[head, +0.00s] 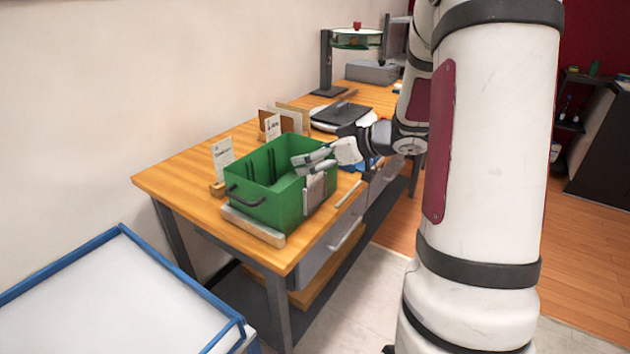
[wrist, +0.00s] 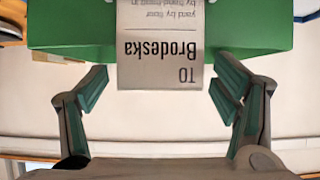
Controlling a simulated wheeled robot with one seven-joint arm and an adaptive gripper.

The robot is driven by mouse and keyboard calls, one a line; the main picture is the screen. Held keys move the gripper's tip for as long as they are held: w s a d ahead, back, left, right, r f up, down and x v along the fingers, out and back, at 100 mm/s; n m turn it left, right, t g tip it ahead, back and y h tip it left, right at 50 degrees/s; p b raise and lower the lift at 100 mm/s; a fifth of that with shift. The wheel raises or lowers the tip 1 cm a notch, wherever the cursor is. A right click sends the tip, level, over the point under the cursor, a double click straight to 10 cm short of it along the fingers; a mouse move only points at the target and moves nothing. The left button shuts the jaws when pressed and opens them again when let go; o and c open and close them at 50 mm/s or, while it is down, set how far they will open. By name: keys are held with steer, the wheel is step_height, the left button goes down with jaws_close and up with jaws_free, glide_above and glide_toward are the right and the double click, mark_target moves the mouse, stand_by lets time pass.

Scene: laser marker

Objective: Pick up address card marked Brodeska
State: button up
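The address card marked "TO Brodeska" (wrist: 160,45) appears upside down in the wrist view, against the outer wall of the green crate (wrist: 75,28). In the head view the card (head: 315,192) hangs on the front right side of the green crate (head: 262,196), which stands on the wooden bench. My gripper (wrist: 160,100) is open, with one finger on either side of the card's edge and visible gaps to both. In the head view my gripper (head: 305,162) is at the crate's right side, above the card. Whether a finger touches the crate is unclear.
A white card in a wooden stand (head: 222,158) is behind the crate on the left. More cards in holders (head: 273,127) stand further back. A dark flat device (head: 342,112) and a lamp-like stand (head: 327,65) are beyond. A blue-rimmed tray (head: 110,300) is at the front left.

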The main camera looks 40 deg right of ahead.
steer(key=c, duration=0.6)
